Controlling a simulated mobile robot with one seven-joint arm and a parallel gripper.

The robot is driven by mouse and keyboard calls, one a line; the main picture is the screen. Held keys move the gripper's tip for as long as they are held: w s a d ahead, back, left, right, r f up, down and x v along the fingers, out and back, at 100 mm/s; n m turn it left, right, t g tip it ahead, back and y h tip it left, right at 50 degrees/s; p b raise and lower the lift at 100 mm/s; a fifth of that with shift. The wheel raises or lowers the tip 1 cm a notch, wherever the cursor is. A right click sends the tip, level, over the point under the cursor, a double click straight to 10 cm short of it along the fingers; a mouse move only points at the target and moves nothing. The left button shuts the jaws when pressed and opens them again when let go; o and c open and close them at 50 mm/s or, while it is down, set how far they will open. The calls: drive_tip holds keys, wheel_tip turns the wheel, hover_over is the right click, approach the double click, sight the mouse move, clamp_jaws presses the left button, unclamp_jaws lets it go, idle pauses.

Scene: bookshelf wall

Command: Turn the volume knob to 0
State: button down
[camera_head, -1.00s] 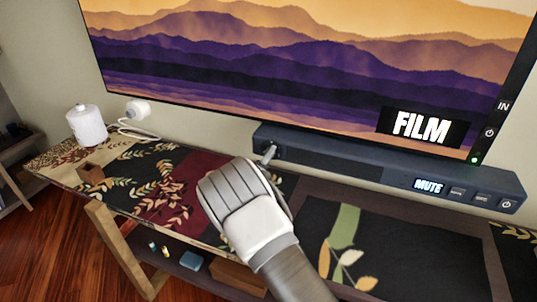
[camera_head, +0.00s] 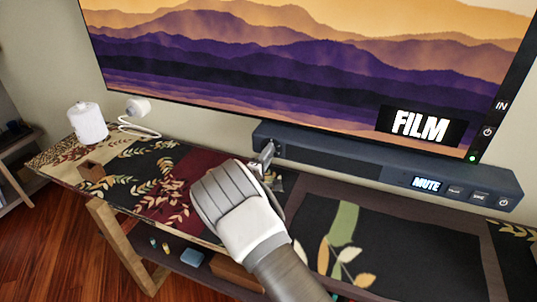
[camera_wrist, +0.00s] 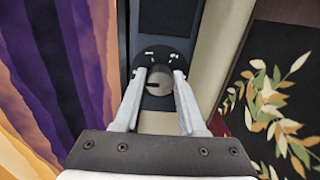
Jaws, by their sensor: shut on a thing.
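The volume knob (camera_wrist: 158,84) is a round dark grey dial on the end of the dark soundbar (camera_head: 345,160). In the wrist view my gripper (camera_wrist: 160,78) has one finger on each side of the knob, and its fingers are shut on it. White marks show on the dark panel above the knob; they are too small to read. In the head view my gripper (camera_head: 264,160) reaches the soundbar's left end, and its fingers hide the knob.
A large TV (camera_head: 300,60) showing mountains and "FILM" stands behind the soundbar. Small items lie on the shelf below.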

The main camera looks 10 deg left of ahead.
drive_tip(key=shift+c, duration=2.4)
unclamp_jaws()
drive_tip(key=s+a+p, duration=0.1)
drive_tip(key=s+a, duration=0.1)
drive_tip(key=s, duration=1.5)
drive_tip(key=shift+a, duration=0.25)
drive_tip(key=shift+p, duration=0.3)
